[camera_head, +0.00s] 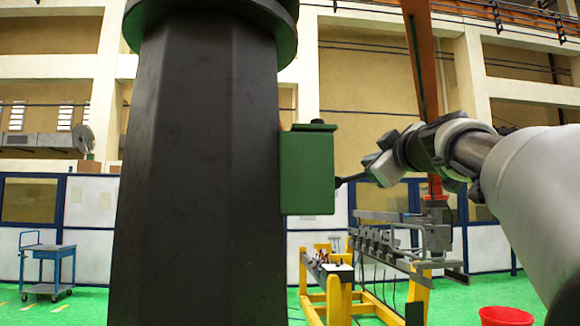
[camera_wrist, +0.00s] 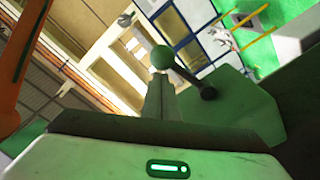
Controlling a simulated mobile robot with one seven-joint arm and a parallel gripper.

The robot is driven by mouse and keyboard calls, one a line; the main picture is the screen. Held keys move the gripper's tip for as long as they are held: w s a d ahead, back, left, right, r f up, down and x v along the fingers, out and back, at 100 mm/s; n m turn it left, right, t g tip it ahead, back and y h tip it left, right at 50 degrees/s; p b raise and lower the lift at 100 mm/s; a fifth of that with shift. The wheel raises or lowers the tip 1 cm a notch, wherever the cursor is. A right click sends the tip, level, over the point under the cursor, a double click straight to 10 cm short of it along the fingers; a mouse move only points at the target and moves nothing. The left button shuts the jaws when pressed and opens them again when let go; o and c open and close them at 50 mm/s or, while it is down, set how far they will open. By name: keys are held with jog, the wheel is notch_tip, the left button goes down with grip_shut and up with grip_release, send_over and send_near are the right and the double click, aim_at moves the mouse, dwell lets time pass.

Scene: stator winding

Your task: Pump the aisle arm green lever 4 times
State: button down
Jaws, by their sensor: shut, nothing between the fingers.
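The green lever shows in the wrist view as a green ball knob (camera_wrist: 162,57) on a dark rod, which runs to a round pivot (camera_wrist: 208,93) on a green box. In the head view the green box (camera_head: 307,170) is fixed to the right side of a dark column, and the dark lever rod (camera_head: 348,180) sticks out to its right. My gripper (camera_head: 374,165) is at the rod's outer end, hiding the knob there. In the wrist view the fingers of my gripper (camera_wrist: 160,80) are together and empty, their tips at the knob. I cannot tell whether they touch it.
The thick dark column (camera_head: 200,180) fills the left middle of the head view. A yellow frame with grey machine parts (camera_head: 375,270) stands behind. A blue cart (camera_head: 47,268) is far left, and a red bucket (camera_head: 506,315) is low right. Green floor lies between them.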

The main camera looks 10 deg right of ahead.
notch_tip(320, 180, down, 6)
jog(key=d+m+b, duration=0.1)
jog(key=m+b, duration=0.5)
jog(key=b, duration=0.2)
jog(key=shift+d+h, duration=0.15)
jog(key=shift+h, duration=0.15)
